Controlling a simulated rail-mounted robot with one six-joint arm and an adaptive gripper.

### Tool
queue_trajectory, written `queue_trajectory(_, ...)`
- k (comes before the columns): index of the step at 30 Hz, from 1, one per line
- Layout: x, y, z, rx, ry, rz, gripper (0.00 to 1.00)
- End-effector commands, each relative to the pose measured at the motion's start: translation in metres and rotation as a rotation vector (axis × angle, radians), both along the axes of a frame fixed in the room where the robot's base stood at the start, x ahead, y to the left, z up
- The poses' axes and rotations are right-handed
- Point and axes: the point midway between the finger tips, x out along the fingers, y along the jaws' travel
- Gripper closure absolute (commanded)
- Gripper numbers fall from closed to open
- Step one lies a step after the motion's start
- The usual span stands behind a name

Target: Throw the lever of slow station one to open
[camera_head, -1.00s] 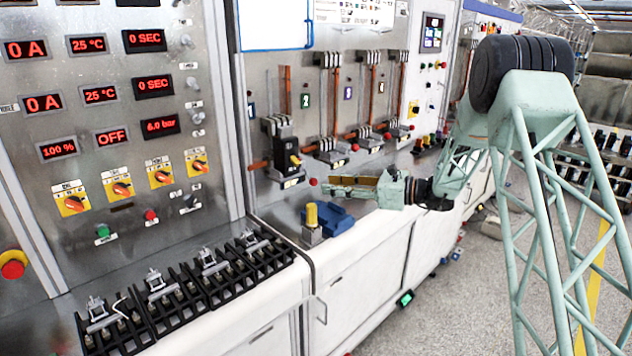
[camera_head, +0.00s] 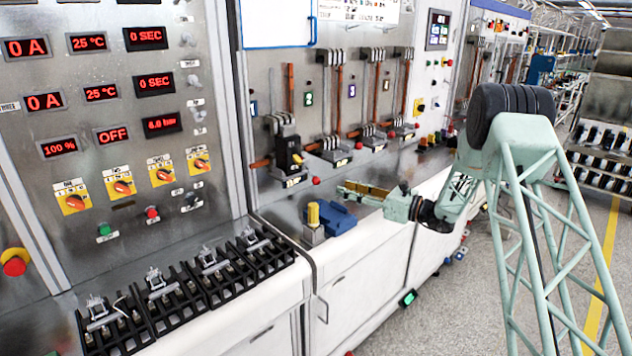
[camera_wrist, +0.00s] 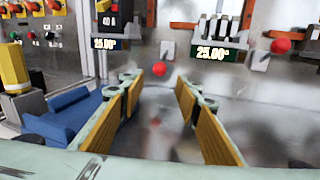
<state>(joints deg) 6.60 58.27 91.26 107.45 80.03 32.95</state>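The breaker stations line the grey panel. The leftmost one holds a black breaker (camera_head: 288,155) with a yellow part. A red ball knob (camera_head: 316,181) sits low on the panel, to the right of this breaker's display. The wrist view shows this red knob (camera_wrist: 165,73), seen between my fingertips, and a second red knob (camera_wrist: 281,45) farther right. I cannot read which station is slow station one, and the lever's shaft is mostly hidden. My gripper (camera_head: 343,189) is open and empty, its yellow-padded fingers apart in the wrist view (camera_wrist: 161,82). It is over the bench, apart from the panel.
A blue block (camera_head: 335,217) and a yellow-topped post (camera_head: 313,214) stand on the bench just left of my gripper. Black terminal racks (camera_head: 205,285) lie along the front left. The control panel (camera_head: 120,120) is at left.

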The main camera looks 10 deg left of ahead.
Motion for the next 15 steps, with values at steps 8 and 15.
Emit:
queue_trajectory(8,0.003,0.007,0.000,0.000,-0.001,0.001,0.69)
queue_trajectory(15,0.012,0.026,-0.001,-0.001,0.000,0.001,0.69)
